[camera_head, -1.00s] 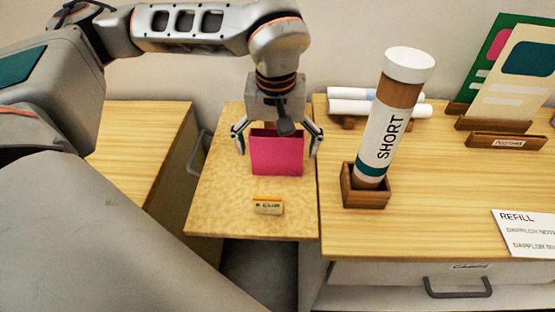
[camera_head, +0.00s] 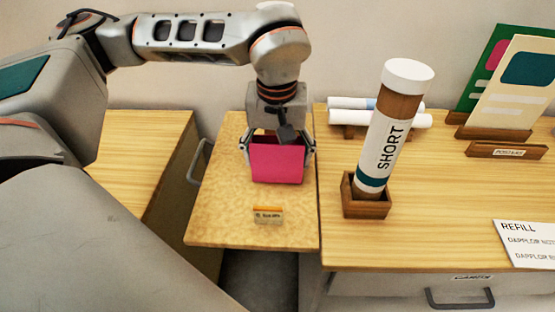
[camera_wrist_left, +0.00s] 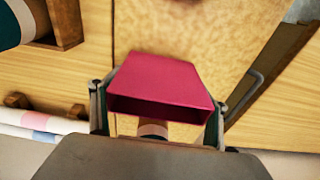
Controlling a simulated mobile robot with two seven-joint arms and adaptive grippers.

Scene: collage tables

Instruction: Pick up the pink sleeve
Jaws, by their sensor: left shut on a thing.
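The pink sleeve (camera_head: 276,164) is an open-topped, box-like piece standing on the lighter wooden board in the middle of the head view. My left gripper (camera_head: 278,152) is above it, pointing down, with its fingers shut on the sleeve's left and right sides. In the left wrist view, the sleeve (camera_wrist_left: 163,84) sits between the two fingertips (camera_wrist_left: 157,112), and its dark open end shows. I cannot tell whether the sleeve's bottom touches the board. My right gripper is not in view.
A small label block (camera_head: 268,215) lies in front of the sleeve. To the right, a tall tube marked SHORT (camera_head: 381,140) leans in a wooden holder (camera_head: 366,205). White rolls (camera_head: 375,118) lie behind it. Cards (camera_head: 515,85) stand at the far right. A drawer handle (camera_head: 201,160) is left.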

